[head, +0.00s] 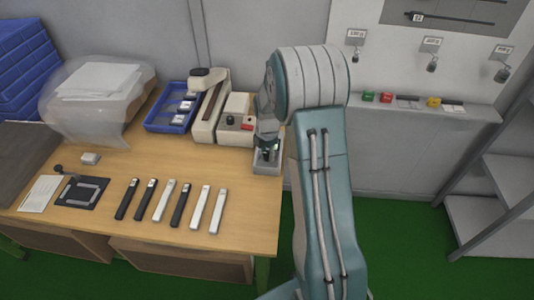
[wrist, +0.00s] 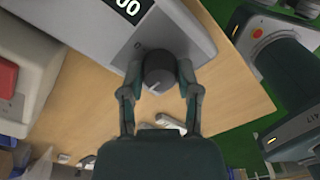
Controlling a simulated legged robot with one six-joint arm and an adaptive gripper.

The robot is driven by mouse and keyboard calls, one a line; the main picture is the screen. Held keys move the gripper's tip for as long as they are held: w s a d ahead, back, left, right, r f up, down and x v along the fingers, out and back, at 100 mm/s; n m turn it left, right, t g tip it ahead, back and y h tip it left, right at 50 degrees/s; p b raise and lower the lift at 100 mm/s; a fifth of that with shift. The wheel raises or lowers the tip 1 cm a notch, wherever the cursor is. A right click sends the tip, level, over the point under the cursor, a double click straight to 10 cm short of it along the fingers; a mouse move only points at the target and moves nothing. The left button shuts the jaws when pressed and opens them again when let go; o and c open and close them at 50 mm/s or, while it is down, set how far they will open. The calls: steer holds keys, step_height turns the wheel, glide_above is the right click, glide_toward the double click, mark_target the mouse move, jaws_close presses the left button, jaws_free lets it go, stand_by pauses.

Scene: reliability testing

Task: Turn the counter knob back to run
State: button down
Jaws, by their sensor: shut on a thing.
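The counter (wrist: 120,28) is a grey box with a dark display showing white digits, seen at the top of the wrist view. Its knob (wrist: 158,72) is dark and round with a pale pointer line, on the counter's sloping face. My gripper (wrist: 160,85) has one finger on each side of the knob and is shut on it. The pointer line aims toward the lower left in the wrist view. In the head view the counter (head: 267,166) is at the table's right edge, with my gripper (head: 268,150) over it. My arm and gripper hide the knob there.
A device with a red button (head: 236,118) stands just left of the counter. A beige machine (head: 210,105) and a blue tray (head: 172,108) are farther left. Several dark and white bars (head: 170,203) lie across the wooden table (head: 110,231). A wall shelf (head: 420,108) is on the right.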

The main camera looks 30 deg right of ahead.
mark_target(267, 153)
steer(key=shift+f, duration=0.15)
steer(key=shift+c, duration=1.5)
jaws_free()
steer(key=shift+w, duration=0.1)
step_height(267, 153, up, 12)
